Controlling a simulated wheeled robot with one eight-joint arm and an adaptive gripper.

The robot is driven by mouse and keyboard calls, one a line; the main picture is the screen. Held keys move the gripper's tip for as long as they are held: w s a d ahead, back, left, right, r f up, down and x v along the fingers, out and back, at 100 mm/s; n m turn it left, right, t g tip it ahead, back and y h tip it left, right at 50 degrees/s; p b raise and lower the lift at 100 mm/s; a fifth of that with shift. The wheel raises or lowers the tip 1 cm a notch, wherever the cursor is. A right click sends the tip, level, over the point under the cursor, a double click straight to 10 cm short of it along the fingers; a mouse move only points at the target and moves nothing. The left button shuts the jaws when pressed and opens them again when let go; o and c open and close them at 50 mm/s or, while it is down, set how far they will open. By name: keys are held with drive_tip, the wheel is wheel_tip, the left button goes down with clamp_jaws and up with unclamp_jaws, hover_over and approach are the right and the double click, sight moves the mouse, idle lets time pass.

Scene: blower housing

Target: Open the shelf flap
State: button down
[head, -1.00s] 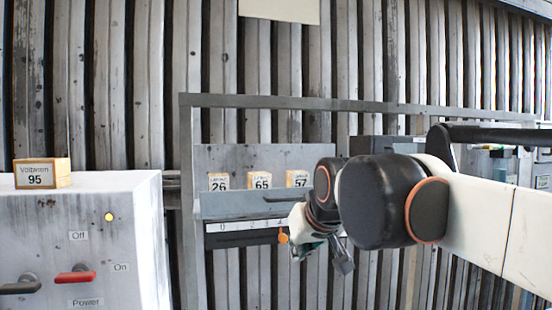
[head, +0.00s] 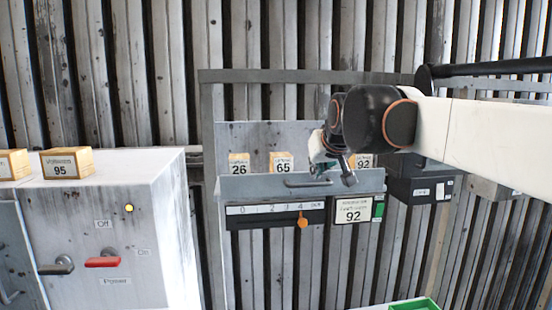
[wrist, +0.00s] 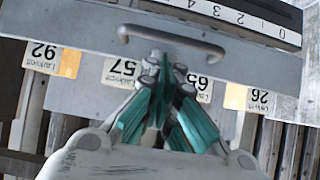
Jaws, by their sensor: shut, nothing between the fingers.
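The shelf flap (head: 250,187) is a grey panel across the front of the shelf, with a bar handle (head: 307,183). Labelled wooden blocks show above its top edge. My gripper (head: 348,172) is in front of the flap, just right of the handle in the head view. In the wrist view, the flap (wrist: 70,22) runs across the top with its handle (wrist: 172,38). My gripper (wrist: 165,68), with teal fingers, is shut and empty close to the handle. I cannot tell whether the fingertips touch it.
A white cabinet (head: 150,225) with levers stands at left. A dark box (head: 420,185) is at right. A green-edged tray (head: 415,304) shows at the bottom.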

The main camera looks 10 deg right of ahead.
sight(317, 184)
drive_tip(key=shift+x, duration=1.35)
drive_tip(key=shift+s+f, duration=0.15)
drive_tip(key=shift+s+t+b, duration=0.25)
drive_tip(key=shift+t+b, duration=0.05)
drive_tip(key=shift+t, duration=0.1)
drive_tip(key=shift+s+f+t+b, duration=0.2)
drive_tip(key=shift+t+b, duration=0.1)
drive_tip(key=shift+b, duration=0.05)
drive_tip(key=s+f+t+b, duration=0.1)
drive_tip(key=b, duration=0.1)
drive_tip(key=s+f+t+b, duration=0.1)
drive_tip(key=t+b, duration=0.1)
drive_tip(key=shift+s, duration=0.1)
wheel_tip(317, 184, down, 6)
drive_tip(key=s+t+b, duration=0.2)
drive_tip(key=t+b, duration=0.6)
drive_tip(key=b, duration=0.3)
drive_tip(key=shift+s+t+b, duration=0.25)
drive_tip(key=shift+t+b, duration=0.1)
drive_tip(key=shift+t, duration=0.05)
drive_tip(key=shift+f, duration=0.35)
